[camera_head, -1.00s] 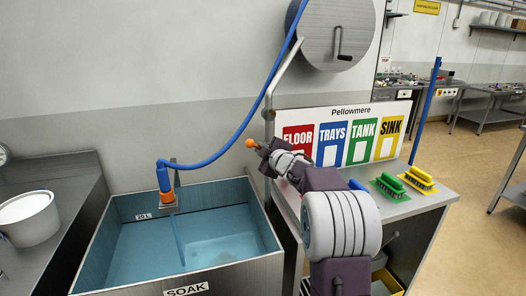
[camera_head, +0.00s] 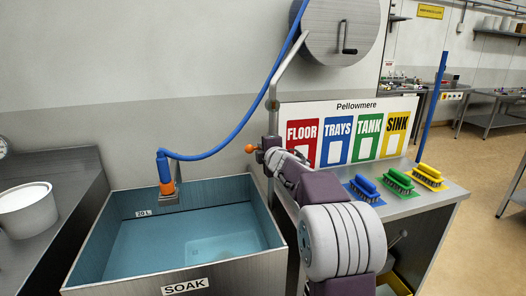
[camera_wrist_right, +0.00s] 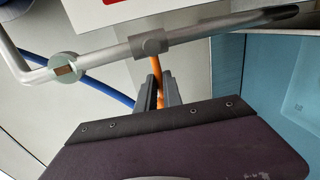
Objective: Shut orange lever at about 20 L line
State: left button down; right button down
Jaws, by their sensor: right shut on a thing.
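The orange lever, its round orange end (camera_head: 250,149) showing in the head view, sits on the grey pipe beside the soak tank (camera_head: 218,281). My right gripper (camera_head: 268,152) is at the lever; in the wrist view its two dark fingers (camera_wrist_right: 162,92) are shut on the orange lever (camera_wrist_right: 157,72), just below the pipe collar. The blue hose (camera_head: 222,150) ends in a spout (camera_head: 165,172) over the tank. No stream shows below the spout. The tank holds bluish water with its surface close to the 20 L label (camera_head: 144,212); the exact level is hard to tell. My left gripper is out of view.
A hose reel (camera_head: 325,35) hangs on the wall above. A colour-coded board (camera_head: 350,110) stands behind my right arm. Blue, green and yellow brushes (camera_head: 398,181) lie on the right bench. A white bucket (camera_head: 27,210) stands on the left counter.

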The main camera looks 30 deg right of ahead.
jog(key=shift+f, duration=0.1)
dwell(0.3)
jog(key=c, duration=1.5)
grip_release()
jog(key=v, duration=0.9)
